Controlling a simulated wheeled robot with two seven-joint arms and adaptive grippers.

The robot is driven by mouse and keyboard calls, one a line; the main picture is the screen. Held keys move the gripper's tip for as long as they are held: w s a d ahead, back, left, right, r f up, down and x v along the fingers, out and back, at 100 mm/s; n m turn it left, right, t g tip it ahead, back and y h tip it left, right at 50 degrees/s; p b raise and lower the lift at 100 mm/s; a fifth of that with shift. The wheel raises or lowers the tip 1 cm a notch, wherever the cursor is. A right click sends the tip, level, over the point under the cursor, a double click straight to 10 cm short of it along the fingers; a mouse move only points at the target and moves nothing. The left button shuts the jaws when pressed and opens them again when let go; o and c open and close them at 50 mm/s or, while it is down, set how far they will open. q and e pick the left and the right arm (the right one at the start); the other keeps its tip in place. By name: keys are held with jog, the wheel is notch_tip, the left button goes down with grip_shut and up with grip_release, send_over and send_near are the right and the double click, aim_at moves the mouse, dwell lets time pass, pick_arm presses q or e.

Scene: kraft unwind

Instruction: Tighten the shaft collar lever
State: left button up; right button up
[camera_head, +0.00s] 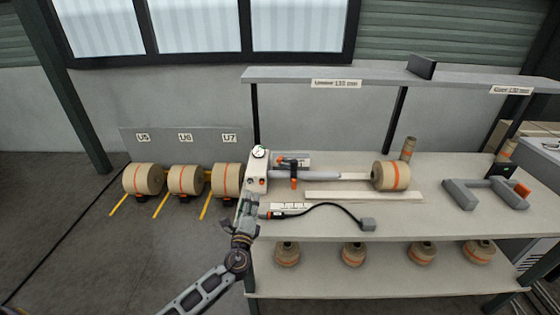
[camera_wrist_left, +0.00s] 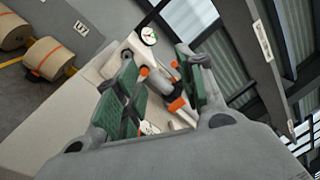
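The grey shaft (camera_head: 318,175) sticks out to the right from a pale stand with a round gauge (camera_head: 259,152). A dark shaft collar with an orange lever (camera_head: 293,183) sits around the shaft near the stand. In the left wrist view, orange parts of the collar and lever (camera_wrist_left: 177,104) show between my fingers, farther off. My left gripper (camera_head: 246,208) is at the front left of the stand, below and left of the collar. It is open, with its green-padded fingers (camera_wrist_left: 158,75) apart and nothing between the pads. My right gripper is not in view.
A kraft roll (camera_head: 391,176) lies on the bench beyond the shaft's right end. A grey U-shaped fixture (camera_head: 485,194) stands at right. Several rolls stand on the lower shelf (camera_head: 320,283).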

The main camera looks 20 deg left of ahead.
pick_arm(q)
jog(key=d+r+n+g+y, duration=0.1)
jog(key=d+n, duration=0.5)
jog(key=d, duration=0.6)
jog(key=shift+g, duration=0.5)
jog(key=shift+w+d, duration=0.1)
